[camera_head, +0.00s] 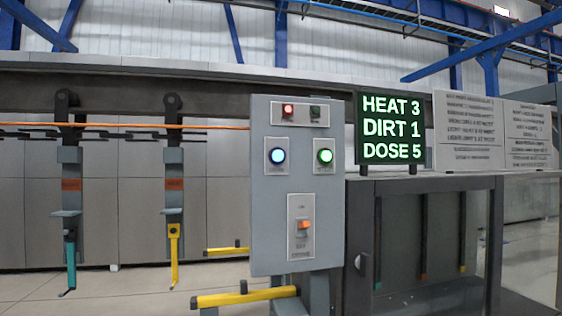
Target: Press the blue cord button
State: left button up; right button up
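A grey control panel (262,215) stands in the middle of the camera_head view. A round blue button (277,155), bright at its centre, sits on a light plate at the panel's left side. Nothing covers it. A round green button (325,155) sits to its right. A red button (288,110) and a dark button (315,111) are above. An orange switch (304,225) is below. An orange cord (130,126) runs level behind the panel's left side. Neither of my grippers is in view.
A dark sign (391,128) reads HEAT 3, DIRT 1, DOSE 5. A dark-framed glass cabinet (400,240) stands at right. At left, a teal hook (70,258) and a yellow hook (174,250) hang from carriers. Yellow bars (240,296) stick out near the panel's foot.

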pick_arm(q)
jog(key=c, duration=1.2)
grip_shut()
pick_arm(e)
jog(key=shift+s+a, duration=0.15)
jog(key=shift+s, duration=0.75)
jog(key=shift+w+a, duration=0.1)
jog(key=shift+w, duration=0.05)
